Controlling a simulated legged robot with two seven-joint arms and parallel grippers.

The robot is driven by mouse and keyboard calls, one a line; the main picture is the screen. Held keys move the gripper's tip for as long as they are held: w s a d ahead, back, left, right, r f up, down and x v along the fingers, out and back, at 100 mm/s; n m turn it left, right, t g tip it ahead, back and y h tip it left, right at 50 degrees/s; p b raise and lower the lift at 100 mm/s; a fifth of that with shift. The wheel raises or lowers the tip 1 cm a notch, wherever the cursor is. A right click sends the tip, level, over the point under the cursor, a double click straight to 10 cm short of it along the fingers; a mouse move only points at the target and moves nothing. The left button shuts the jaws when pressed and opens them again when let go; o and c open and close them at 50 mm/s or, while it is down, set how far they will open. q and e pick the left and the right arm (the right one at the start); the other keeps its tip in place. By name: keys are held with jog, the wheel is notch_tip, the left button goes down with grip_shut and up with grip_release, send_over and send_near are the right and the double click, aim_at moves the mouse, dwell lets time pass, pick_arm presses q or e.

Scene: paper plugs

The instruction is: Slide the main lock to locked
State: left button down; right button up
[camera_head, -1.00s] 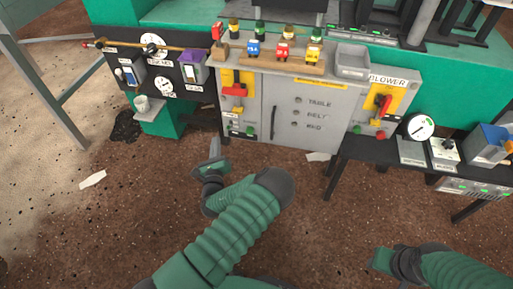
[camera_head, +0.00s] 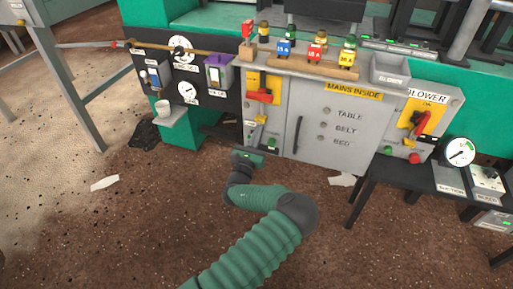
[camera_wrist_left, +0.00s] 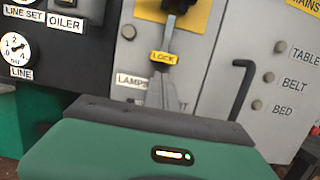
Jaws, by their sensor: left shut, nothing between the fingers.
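The lock is a small yellow tab marked LOCK (camera_wrist_left: 163,58) on a grey metal slide, on the grey panel in the left wrist view. It also shows small in the head view (camera_head: 262,119), below the red main handle (camera_head: 261,95) on its yellow plate. My left gripper (camera_head: 256,136) is shut and empty, pointing up at the panel just below the tab. In the left wrist view its grey fingers (camera_wrist_left: 166,88) reach up close under the LOCK tab; I cannot tell whether they touch it. My right gripper is out of view.
The grey cabinet door with its black handle (camera_head: 297,134) is just right of the lock. The oiler panel (camera_head: 205,95) is to the left. A black table (camera_head: 405,183) stands at the right. The floor in front is mostly clear, with paper scraps.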

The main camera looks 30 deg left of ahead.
aim_at(261, 112)
pick_arm(q)
jog(key=shift+r, duration=0.4)
notch_tip(261, 112, up, 3)
jog(key=shift+p, duration=1.2)
